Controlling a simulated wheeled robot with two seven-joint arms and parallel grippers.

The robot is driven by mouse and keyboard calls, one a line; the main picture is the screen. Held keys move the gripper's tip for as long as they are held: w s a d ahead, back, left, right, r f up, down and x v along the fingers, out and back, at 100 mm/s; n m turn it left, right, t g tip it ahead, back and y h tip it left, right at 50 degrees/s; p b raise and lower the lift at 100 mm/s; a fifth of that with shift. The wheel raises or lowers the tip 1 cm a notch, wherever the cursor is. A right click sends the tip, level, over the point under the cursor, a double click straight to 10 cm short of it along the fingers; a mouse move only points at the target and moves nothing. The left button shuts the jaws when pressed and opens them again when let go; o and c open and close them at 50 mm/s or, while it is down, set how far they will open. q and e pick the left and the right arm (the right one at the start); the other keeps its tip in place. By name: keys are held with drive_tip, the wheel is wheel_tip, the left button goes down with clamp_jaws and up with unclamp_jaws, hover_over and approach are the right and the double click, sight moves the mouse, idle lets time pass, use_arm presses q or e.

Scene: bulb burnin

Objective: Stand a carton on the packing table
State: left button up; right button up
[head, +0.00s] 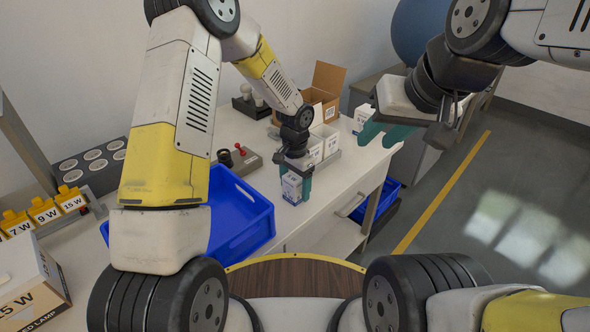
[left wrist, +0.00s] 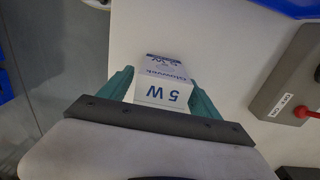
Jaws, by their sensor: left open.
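A small white and blue carton (head: 291,188) marked 5 W is upright on the pale packing table (head: 332,192), near its front edge. My left gripper (head: 296,172) is just over it. In the left wrist view the carton (left wrist: 163,88) sits between the two teal fingers of my left gripper (left wrist: 162,95), which are open on either side of it. My right gripper (head: 388,132) hangs empty beyond the table's right end, its teal fingers spread. Another white and blue carton (head: 362,118) stands on the table just left of it.
An open brown box (head: 325,88) and a grey tray with white cartons (head: 326,143) stand farther back. A device with a red knob (head: 239,154) and a blue bin (head: 240,215) lie to the left. Bare tabletop surrounds the carton at the right and front.

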use_arm(q)
wheel_tip(320, 180, up, 12)
drive_tip(key=shift+r, duration=0.1)
drive_tip(key=s+a+r+n+t, duration=0.2)
drive_tip(key=s+a+r, duration=0.3)
drive_tip(key=r, duration=0.2)
drive_tip(key=s+a+r+n+t, duration=0.15)
drive_tip(key=s+a+r, duration=0.25)
drive_tip(key=r, duration=0.4)
drive_tip(key=s+a+r+n+t+h, duration=0.1)
drive_tip(key=s+a+r+n, duration=0.1)
drive_tip(key=s, duration=0.4)
drive_tip(key=s+a+r+n+t+h, duration=0.1)
drive_tip(key=s+a+r+n, duration=0.1)
drive_tip(key=s, duration=0.5)
drive_tip(key=shift+s+a+r+n+t, duration=0.15)
drive_tip(key=shift+a+r+n+t, duration=0.2)
drive_tip(key=shift+a+r+n, duration=0.15)
drive_tip(key=shift+f, duration=0.1)
drive_tip(key=shift+c, duration=0.3)
